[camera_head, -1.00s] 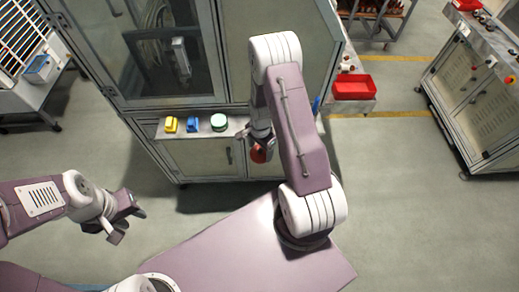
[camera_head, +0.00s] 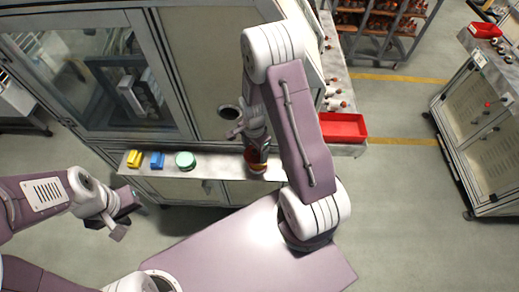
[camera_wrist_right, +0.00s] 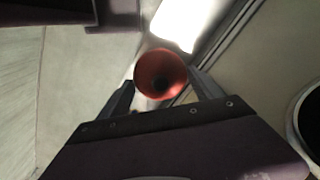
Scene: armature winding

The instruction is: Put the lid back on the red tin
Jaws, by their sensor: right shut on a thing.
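My right gripper (camera_head: 258,150) is over the shelf at the front of the machine, partly hidden by its own arm. It is shut on a red round thing (camera_wrist_right: 161,75) that looks hollow with a dark centre in the right wrist view. A red round thing (camera_head: 254,162) also shows under the gripper in the head view, at the shelf's right part. I cannot tell whether the held thing is the tin or its lid, nor whether it touches the shelf. My left gripper (camera_head: 124,215) is empty, its fingers apart, in front of the shelf's left end.
The machine's glass door (camera_head: 125,90) stands behind. A red bin (camera_head: 343,127) is on the side table at right.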

